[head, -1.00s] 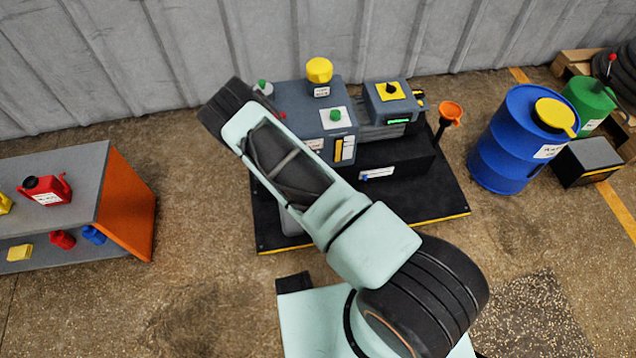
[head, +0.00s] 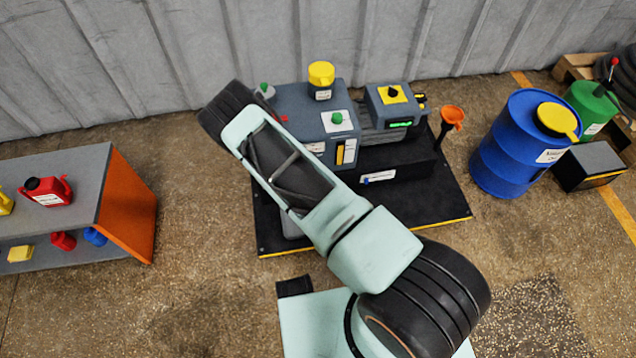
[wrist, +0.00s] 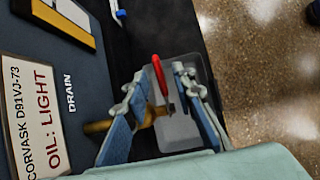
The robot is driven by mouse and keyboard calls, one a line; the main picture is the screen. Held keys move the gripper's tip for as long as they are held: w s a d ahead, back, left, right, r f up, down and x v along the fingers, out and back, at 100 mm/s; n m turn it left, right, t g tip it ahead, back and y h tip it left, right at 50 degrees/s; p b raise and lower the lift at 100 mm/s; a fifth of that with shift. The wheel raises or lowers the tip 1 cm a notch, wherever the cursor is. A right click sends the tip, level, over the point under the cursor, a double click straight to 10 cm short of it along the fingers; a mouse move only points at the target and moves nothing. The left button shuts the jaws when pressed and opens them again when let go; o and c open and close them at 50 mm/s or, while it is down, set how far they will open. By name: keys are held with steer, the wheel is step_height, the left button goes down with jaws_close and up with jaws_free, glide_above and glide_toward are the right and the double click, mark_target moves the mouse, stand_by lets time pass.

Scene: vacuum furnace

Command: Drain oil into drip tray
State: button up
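The blue-grey pump (head: 285,105) stands on a black base plate in the head view. In the wrist view its side carries a "DRAIN" mark (wrist: 71,93) and an "OIL: LIGHT" label (wrist: 38,125). A brass drain fitting (wrist: 98,127) sticks out beside them, with a red lever (wrist: 159,76) near its end. My gripper (wrist: 162,82) is open, its fingers on either side of the lever. I cannot tell whether either finger touches it. The grey drip tray (wrist: 185,136) lies below, partly hidden by the fingers. In the head view my arm hides the gripper and valve.
A yellow-capped filler (head: 321,75) tops the pump. An orange funnel (head: 452,116), a blue drum (head: 505,150) and a green can (head: 590,105) stand to the right. A bench (head: 75,170) with small cans is at left. Floor is clear between bench and base plate.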

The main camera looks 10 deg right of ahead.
steer(key=v, duration=1.1)
steer(key=shift+r, duration=0.25)
steer(key=shift+a, duration=0.15)
stand_by(6.5)
